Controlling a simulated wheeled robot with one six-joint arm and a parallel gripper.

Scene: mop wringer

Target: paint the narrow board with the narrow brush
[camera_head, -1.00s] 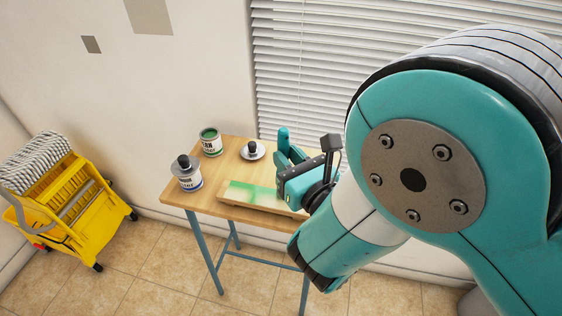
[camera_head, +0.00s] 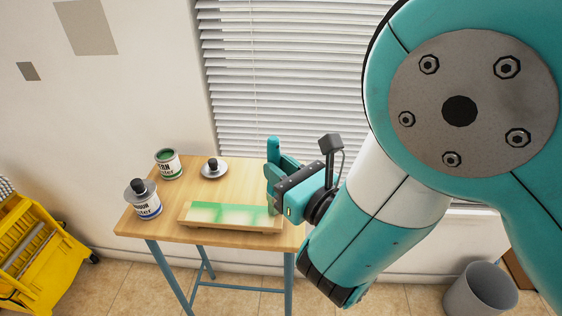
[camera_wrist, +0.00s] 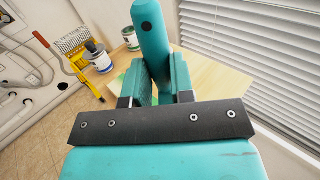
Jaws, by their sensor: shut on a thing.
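The board (camera_head: 204,211) lies on the table, pale with uneven green paint along its face and bare-looking patches between. My gripper (camera_head: 276,190) is at the board's right end, shut on a brush (camera_head: 273,151) with a teal handle. The brush stands nearly upright with its lower end down at the board's right end; I cannot tell whether it touches. In the wrist view the handle (camera_wrist: 151,40) rises between the two jaws (camera_wrist: 155,92), and its bristles are hidden. A little green of the board shows left of the jaws.
An open green paint can (camera_head: 168,165) stands at the back left, and a can with a dark-knobbed top (camera_head: 146,203) at the front left. A saucer-like dish with a black knob (camera_head: 213,169) sits behind the board. A yellow mop wringer (camera_head: 40,250) stands left; a grey bin (camera_head: 480,292) stands right.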

